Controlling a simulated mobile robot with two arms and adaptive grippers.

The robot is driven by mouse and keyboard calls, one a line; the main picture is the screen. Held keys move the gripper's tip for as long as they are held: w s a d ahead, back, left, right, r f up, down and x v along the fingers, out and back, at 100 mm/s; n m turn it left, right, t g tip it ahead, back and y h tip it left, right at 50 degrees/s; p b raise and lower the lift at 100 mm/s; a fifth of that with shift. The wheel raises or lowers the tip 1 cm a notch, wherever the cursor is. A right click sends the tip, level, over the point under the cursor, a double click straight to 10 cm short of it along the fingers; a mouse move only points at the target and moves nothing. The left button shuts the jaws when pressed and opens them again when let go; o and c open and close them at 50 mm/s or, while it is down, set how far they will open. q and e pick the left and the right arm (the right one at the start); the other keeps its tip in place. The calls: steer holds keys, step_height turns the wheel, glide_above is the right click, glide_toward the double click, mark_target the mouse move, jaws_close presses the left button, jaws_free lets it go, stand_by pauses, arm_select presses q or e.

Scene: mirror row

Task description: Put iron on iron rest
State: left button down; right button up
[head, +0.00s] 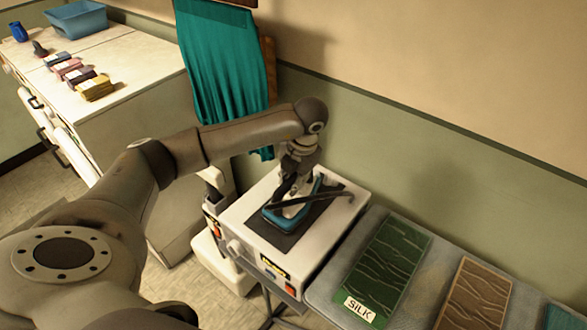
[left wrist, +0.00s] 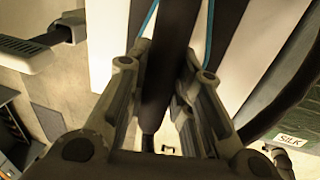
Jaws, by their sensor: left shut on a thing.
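The iron (head: 276,216), with a teal base and pale body, is over the dark pad of the iron rest (head: 243,212), a white box with a labelled front. The iron looks flat on or just above the pad; I cannot tell if it touches. My left gripper (head: 292,188) comes down on the iron from above and is shut on its dark handle. In the left wrist view, the gripper's fingers (left wrist: 165,72) stand on both sides of the dark handle (left wrist: 168,35). The gripper hides part of the iron. My right gripper is out of view.
Right of the rest is a grey ironing surface (head: 325,285) with a green cloth (head: 385,265) tagged SILK and a brown cloth (head: 474,293). A teal curtain (head: 222,60) hangs behind. A white counter (head: 130,65) at left holds a blue bin (head: 76,22) and folded cloths.

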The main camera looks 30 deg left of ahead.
arm_select(q)
steer(key=shift+f, duration=0.1)
steer(key=shift+f, duration=0.15)
steer(key=c, duration=1.3)
jaws_free()
steer(key=shift+s, duration=0.1)
